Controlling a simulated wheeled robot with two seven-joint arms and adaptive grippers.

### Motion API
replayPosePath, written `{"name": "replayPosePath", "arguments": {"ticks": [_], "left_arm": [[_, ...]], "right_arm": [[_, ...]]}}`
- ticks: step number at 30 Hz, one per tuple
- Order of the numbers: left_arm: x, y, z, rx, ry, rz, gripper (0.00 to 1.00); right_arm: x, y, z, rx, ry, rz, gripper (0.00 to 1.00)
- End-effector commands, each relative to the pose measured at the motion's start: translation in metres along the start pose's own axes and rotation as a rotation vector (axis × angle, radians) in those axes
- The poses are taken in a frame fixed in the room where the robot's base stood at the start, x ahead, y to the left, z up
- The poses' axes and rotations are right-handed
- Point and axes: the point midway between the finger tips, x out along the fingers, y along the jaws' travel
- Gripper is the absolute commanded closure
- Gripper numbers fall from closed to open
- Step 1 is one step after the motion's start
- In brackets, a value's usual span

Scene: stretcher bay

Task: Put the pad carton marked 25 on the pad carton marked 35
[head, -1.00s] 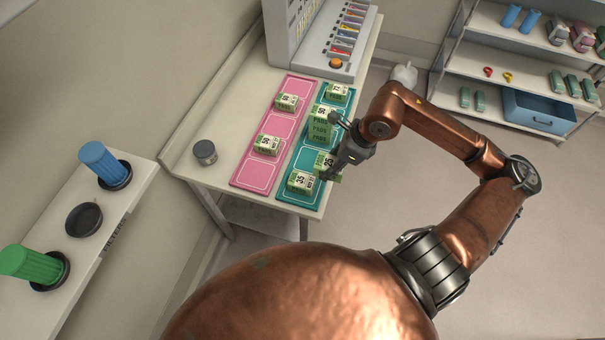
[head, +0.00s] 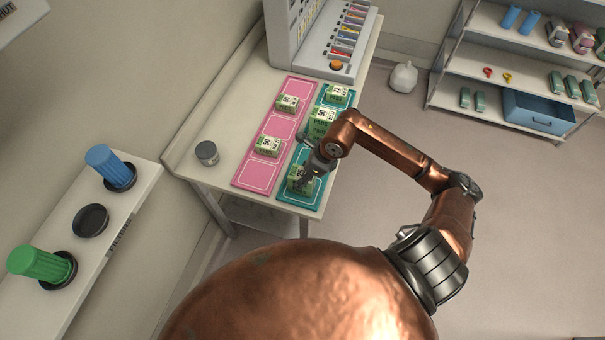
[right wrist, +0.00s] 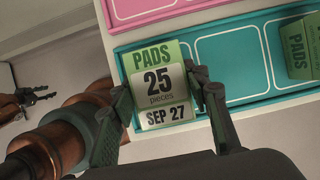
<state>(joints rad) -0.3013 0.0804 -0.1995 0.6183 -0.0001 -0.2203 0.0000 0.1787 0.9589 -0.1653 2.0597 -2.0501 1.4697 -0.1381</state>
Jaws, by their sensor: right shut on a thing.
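My right gripper (head: 306,172) is shut on the pad carton marked 25 (right wrist: 160,85), a green and white box reading SEP 27. In the head view it is over the near end of the teal mat (head: 312,202), partly behind my fingers. The pad carton marked 35 stood at this spot in the earlier head view. It is now hidden or cannot be told apart under the held carton, and I cannot tell whether the two touch. In the right wrist view the fingers grip the held carton's left and right sides.
A carton stack (head: 322,124) stands farther back on the teal mat, with another carton (head: 337,95) behind. Two cartons (head: 288,103) (head: 267,146) sit on the pink mat (head: 258,175). A grey round container (head: 206,152) stands left. A tall console (head: 320,40) closes the back.

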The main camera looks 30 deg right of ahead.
Motion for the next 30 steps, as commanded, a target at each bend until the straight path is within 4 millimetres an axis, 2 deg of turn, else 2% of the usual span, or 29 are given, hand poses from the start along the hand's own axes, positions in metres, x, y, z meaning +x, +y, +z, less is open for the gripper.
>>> {"name": "replayPosePath", "arguments": {"ticks": [9,10,17,26,30], "left_arm": [[0.004,0.000,0.000,0.000,0.000,0.000,0.60],[0.003,0.000,0.000,0.000,0.000,0.000,0.60],[0.003,0.000,-0.001,0.000,0.002,0.000,0.60],[0.001,0.000,-0.003,0.001,0.004,0.000,0.60],[0.002,0.000,-0.003,0.001,0.004,0.000,0.60]], "right_arm": [[0.003,-0.001,-0.001,-0.001,0.000,-0.001,0.87],[0.003,0.000,-0.001,0.000,0.000,-0.001,0.55],[0.002,0.000,-0.001,0.000,0.000,-0.001,0.40],[0.000,0.000,0.000,0.000,0.000,0.000,0.40],[-0.011,-0.002,0.000,-0.001,0.000,-0.004,0.40]]}}
